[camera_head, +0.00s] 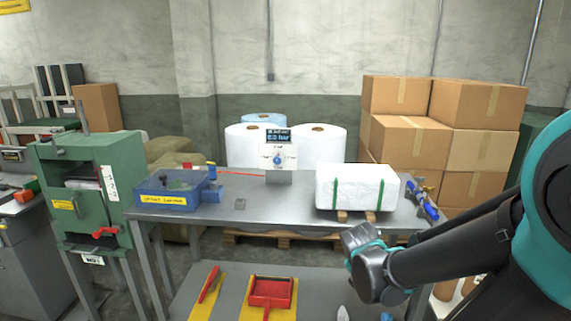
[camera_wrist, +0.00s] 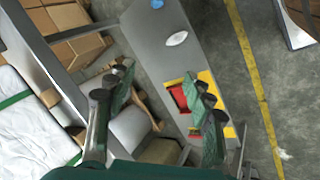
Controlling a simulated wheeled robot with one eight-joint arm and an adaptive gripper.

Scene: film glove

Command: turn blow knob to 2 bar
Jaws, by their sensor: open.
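The knob is not in the wrist view.
A white strapped block (camera_head: 356,187) stands right of the control box on the bench (camera_head: 270,211). A red dustpan (camera_head: 271,291) lies on the lower shelf. Cardboard boxes (camera_head: 471,114) are stacked behind.

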